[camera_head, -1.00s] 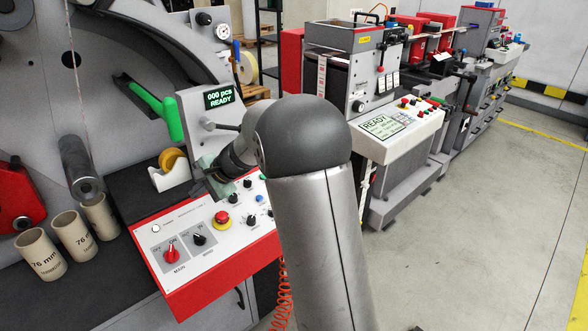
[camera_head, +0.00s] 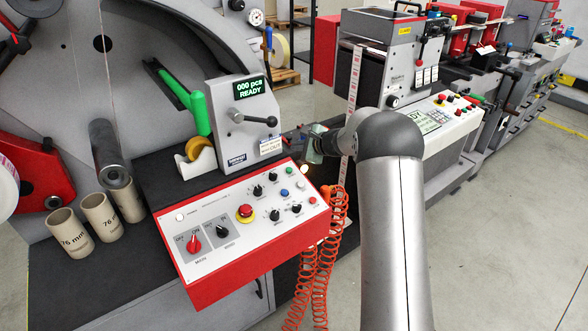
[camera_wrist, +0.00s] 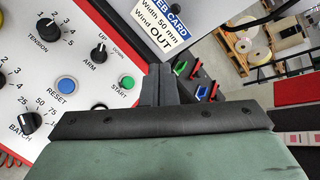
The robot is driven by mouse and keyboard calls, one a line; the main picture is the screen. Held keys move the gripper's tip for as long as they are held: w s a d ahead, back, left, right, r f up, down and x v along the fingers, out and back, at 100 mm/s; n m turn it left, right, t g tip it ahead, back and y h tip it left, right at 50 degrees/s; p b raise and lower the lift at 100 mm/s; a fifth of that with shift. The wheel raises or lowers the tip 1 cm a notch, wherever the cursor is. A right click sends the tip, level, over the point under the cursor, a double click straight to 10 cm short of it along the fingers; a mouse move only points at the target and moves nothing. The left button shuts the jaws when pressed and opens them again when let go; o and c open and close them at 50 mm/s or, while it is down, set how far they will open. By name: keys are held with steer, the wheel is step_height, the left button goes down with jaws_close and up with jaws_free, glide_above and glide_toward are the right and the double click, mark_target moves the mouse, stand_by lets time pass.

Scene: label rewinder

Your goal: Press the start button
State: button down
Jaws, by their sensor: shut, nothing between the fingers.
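The green start button (camera_wrist: 127,82), labelled START, is on the white control panel (camera_wrist: 30,55) in the wrist view. In the head view the green button (camera_head: 290,170) sits near the panel's back right corner. My gripper (camera_wrist: 160,72) is shut and empty, with its fingertips just right of the button in the wrist view and apart from it in the picture. In the head view my gripper (camera_head: 290,140) is behind and right of the button, near the panel's back edge. The fingertip height above the panel is hard to judge.
A blue RESET button (camera_wrist: 66,83) and black knobs lie left of START. The panel also bears a red emergency stop (camera_head: 246,212) and a red MAIN switch (camera_head: 194,245). A job card (camera_head: 270,147) stands behind. The display (camera_head: 248,88) reads "000 pcs READY".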

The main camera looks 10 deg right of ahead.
steer(key=b, duration=0.3)
glide_above(289, 170)
steer(key=s+d, duration=0.2)
step_height(289, 170, down, 7)
steer(key=shift+a, duration=0.15)
steer(key=shift+w+a+f+b, duration=0.15)
steer(key=shift+w+f+b, duration=0.15)
steer(key=shift+f+b, duration=0.5)
stand_by(1.2)
steer(key=shift+w+f+b, duration=0.1)
steer(key=shift+f+b, duration=0.25)
steer(key=shift+b, duration=0.35)
